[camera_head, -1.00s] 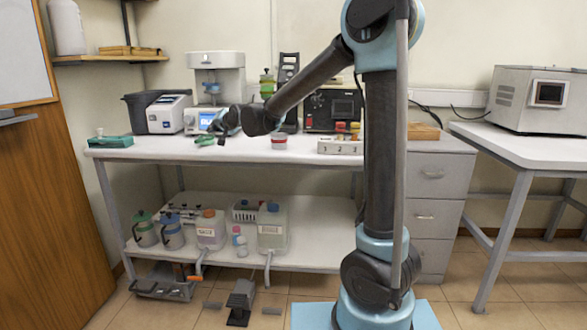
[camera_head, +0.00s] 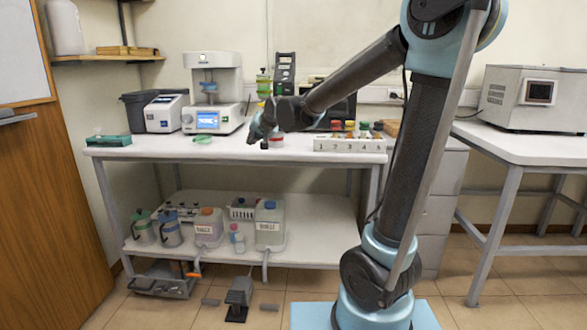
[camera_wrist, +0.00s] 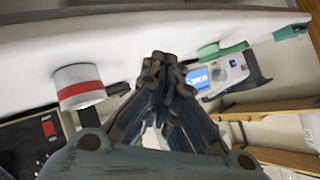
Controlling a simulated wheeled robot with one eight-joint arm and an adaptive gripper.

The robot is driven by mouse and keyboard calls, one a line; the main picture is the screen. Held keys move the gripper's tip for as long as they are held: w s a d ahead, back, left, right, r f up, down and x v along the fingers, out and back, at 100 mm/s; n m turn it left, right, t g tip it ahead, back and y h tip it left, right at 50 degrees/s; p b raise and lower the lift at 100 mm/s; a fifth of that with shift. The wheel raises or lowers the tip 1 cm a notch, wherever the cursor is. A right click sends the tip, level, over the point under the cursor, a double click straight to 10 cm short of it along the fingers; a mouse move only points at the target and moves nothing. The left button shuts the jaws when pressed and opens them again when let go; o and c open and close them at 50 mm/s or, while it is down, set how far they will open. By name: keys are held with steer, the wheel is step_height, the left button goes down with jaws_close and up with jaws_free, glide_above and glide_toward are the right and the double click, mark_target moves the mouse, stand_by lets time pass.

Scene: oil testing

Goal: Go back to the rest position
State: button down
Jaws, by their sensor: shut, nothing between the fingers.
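A white cup with a red band (camera_wrist: 78,86) shows left of the fingers in the wrist view. In the head view that cup (camera_head: 276,141) stands on the bench just beyond my gripper and is partly hidden by it.
The white bench (camera_head: 230,150) holds a tester with a blue screen (camera_head: 209,118), a grey and white device (camera_head: 165,113), a green tray (camera_head: 108,141) and a numbered sample rack (camera_head: 350,145). Canisters (camera_head: 269,226) stand on the lower shelf. A side table (camera_head: 520,141) bears a boxy machine (camera_head: 533,97).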

steer(key=s+d+f+g+h, duration=0.1)
steer(key=s+d+f, duration=0.1)
steer(key=s+d, duration=0.35)
steer(key=s+d+f+h, duration=0.2)
steer(key=d+f, duration=0.1)
steer(key=d, duration=0.6)
steer(key=s+d+f+g+h, duration=0.1)
steer(key=s+d+f+g, duration=0.1)
steer(key=s+d+f, duration=0.3)
steer(key=s+d+f+g+h, duration=0.1)
steer(key=s+d+f, duration=0.4)
steer(key=s, duration=0.8)
steer(key=s+d+f+g+h, duration=0.1)
steer(key=s+d+f+g, duration=0.2)
steer(key=s+d+f, duration=0.3)
steer(key=s+d, duration=0.4)
steer(key=shift+n+h, duration=0.3)
steer(key=shift+w+f, duration=0.15)
steer(key=shift+w, duration=0.25)
steer(key=c, duration=2.3)
jaws_free()
